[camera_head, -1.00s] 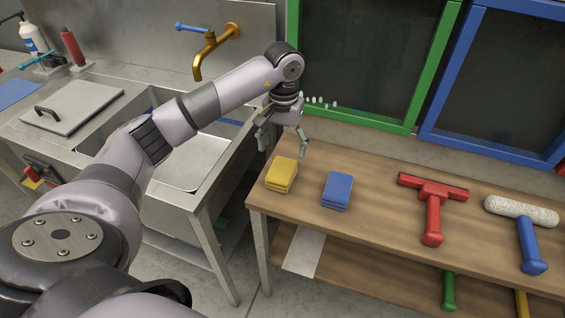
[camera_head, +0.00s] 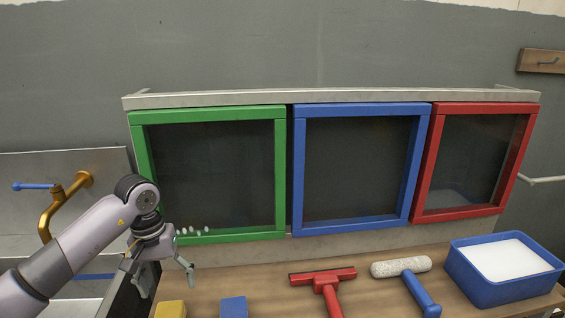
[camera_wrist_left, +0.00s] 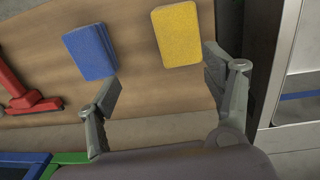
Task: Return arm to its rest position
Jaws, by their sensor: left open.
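My left arm comes in from the left in the head view. Its gripper (camera_head: 166,277) is open and empty, pointing down above the left end of the wooden table (camera_head: 262,286), in front of the green-framed panel (camera_head: 210,115). In the left wrist view the two fingers of the gripper (camera_wrist_left: 163,95) are spread apart, with nothing between them. My right gripper is not in view.
A red squeegee (camera_head: 325,282), a paint roller (camera_head: 402,267) and a blue tub (camera_head: 500,292) are on the table. Blue-framed (camera_head: 360,110) and red-framed (camera_head: 485,109) panels stand behind. A brass faucet (camera_head: 58,205) is left of my arm. The air above the table's middle is free.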

